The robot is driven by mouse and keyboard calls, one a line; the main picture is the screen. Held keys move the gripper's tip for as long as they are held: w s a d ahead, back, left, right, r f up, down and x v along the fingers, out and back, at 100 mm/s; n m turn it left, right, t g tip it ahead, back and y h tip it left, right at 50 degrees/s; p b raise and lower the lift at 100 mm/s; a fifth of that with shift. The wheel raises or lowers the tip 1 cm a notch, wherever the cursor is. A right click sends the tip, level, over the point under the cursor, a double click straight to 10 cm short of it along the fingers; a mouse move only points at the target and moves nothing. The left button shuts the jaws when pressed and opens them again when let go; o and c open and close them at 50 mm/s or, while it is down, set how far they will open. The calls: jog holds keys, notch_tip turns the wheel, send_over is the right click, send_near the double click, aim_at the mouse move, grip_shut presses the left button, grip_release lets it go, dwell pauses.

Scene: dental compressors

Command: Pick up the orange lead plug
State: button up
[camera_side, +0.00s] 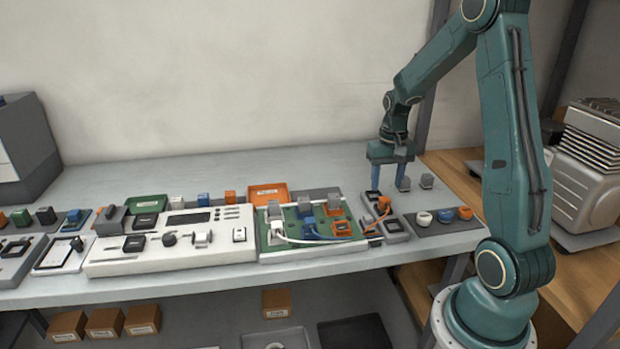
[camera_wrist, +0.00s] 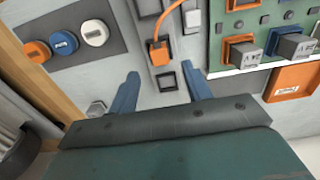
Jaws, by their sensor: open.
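The orange lead plug (camera_side: 383,203) stands on a narrow grey strip (camera_side: 395,228) with dark square sockets, near the right end of the bench. Its orange cable runs toward the front of the bench. In the wrist view, the plug (camera_wrist: 159,52) is upper centre, with its cable curving up from it. My gripper (camera_side: 389,181) is open, pointing down, behind the plug and above the bench. In the wrist view, my two blue fingers (camera_wrist: 162,88) are spread apart, and the plug lies ahead of them, not between them. Nothing is held.
A green board (camera_side: 300,228) with grey and orange plugs and cables is left of the strip. White, blue and orange round caps (camera_side: 445,216) sit on its right. The white instrument panel (camera_side: 170,245) is farther left.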

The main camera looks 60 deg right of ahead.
aim_at(384, 197)
jog(key=shift+f, duration=2.6)
jog(key=c, duration=1.1)
jog(key=shift+o, duration=0.2)
jog(key=shift+r, duration=0.2)
notch_tip(384, 197, up, 20)
jog(key=shift+f, duration=0.15)
